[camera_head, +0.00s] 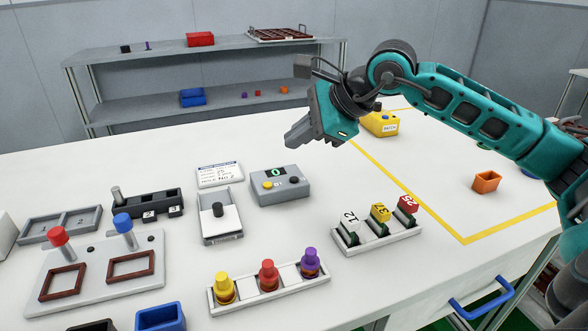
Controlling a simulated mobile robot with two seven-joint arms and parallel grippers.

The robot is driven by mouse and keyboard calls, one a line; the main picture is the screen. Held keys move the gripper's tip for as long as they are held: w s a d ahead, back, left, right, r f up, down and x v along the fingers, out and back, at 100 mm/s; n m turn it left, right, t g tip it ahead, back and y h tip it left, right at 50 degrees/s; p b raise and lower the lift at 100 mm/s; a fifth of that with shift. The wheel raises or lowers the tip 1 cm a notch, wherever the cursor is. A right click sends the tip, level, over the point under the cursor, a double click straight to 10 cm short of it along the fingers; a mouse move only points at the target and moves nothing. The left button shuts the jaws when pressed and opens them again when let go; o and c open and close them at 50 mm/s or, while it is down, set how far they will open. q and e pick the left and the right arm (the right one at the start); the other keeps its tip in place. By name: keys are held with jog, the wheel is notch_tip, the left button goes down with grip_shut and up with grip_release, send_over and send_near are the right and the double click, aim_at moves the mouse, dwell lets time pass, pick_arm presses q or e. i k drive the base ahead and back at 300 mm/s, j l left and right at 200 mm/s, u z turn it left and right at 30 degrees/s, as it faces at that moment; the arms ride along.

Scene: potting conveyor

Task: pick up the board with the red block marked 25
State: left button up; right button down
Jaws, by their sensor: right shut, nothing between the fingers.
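The board with the red block (408,203) marked 25 stands at the right end of a white rack (350,248) near the table's front edge. The board below the block is dark green and set in the rack. Beside it in the same rack are a board with a yellow block (380,212) and one with a white block (350,217) marked 12. My right gripper (297,139) is shut and empty, raised over the table to the upper left of the rack, well apart from the boards. My left gripper is not in view.
A grey box with a green display (281,187) and a white rack (266,291) with yellow, red and purple-topped pieces lie left of the boards. A yellow box (380,124) and an orange cup (486,181) sit to the right. Clear table lies behind the boards' rack.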

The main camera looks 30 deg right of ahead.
aim_at(406, 205)
jog(key=k, duration=1)
